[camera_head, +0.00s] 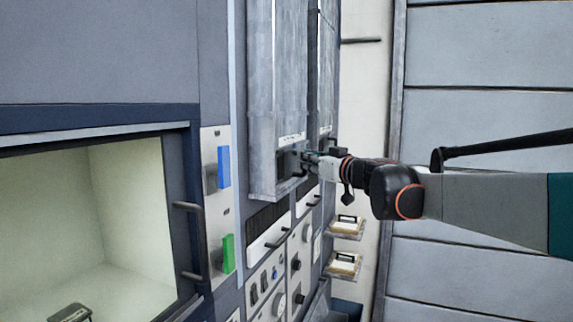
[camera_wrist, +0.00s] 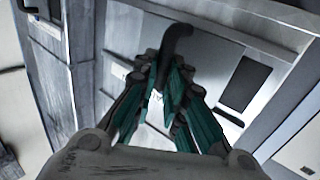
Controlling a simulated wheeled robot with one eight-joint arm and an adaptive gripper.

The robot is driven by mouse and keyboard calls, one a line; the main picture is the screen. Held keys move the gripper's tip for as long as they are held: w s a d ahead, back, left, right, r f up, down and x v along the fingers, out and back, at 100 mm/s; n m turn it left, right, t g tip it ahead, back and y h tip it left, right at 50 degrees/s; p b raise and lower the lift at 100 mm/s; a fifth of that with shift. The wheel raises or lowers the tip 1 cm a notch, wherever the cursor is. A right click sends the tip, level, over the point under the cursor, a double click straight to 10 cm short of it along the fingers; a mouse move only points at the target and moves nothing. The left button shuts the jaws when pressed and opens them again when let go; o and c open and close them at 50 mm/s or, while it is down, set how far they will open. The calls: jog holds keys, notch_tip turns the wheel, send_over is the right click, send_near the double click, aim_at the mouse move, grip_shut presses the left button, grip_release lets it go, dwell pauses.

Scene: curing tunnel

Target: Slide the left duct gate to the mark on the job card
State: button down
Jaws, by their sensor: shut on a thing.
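The left duct (camera_head: 275,75) is a tall grey metal channel on the machine front, with a boxy lower end and a pale scale strip (camera_head: 292,138). My gripper (camera_head: 306,158) is at the right side of that lower end. In the wrist view, my gripper (camera_wrist: 168,95) has its teal-padded fingers closed around a dark, bent handle (camera_wrist: 178,42), which looks like the left gate's handle. The handle's lower part is hidden between the fingers. A second, narrower-looking duct (camera_head: 326,70) stands just to the right. No mark on a job card is legible.
Below the ducts is a panel with knobs and handles (camera_head: 282,240). Two small shelves with clipboard-like items (camera_head: 346,226) (camera_head: 344,264) jut out right of it. An open lit chamber (camera_head: 80,220) and a plate with blue (camera_head: 223,167) and green (camera_head: 228,253) blocks lie left.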

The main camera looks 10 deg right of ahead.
jog(key=shift+w+d, duration=0.55)
jog(key=shift+w, duration=0.25)
jog(key=c, duration=1.6)
grip_release()
jog(key=shift+c, duration=0.2)
jog(key=shift+s, duration=0.1)
jog(key=v, duration=0.7)
jog(key=shift+s, duration=0.35)
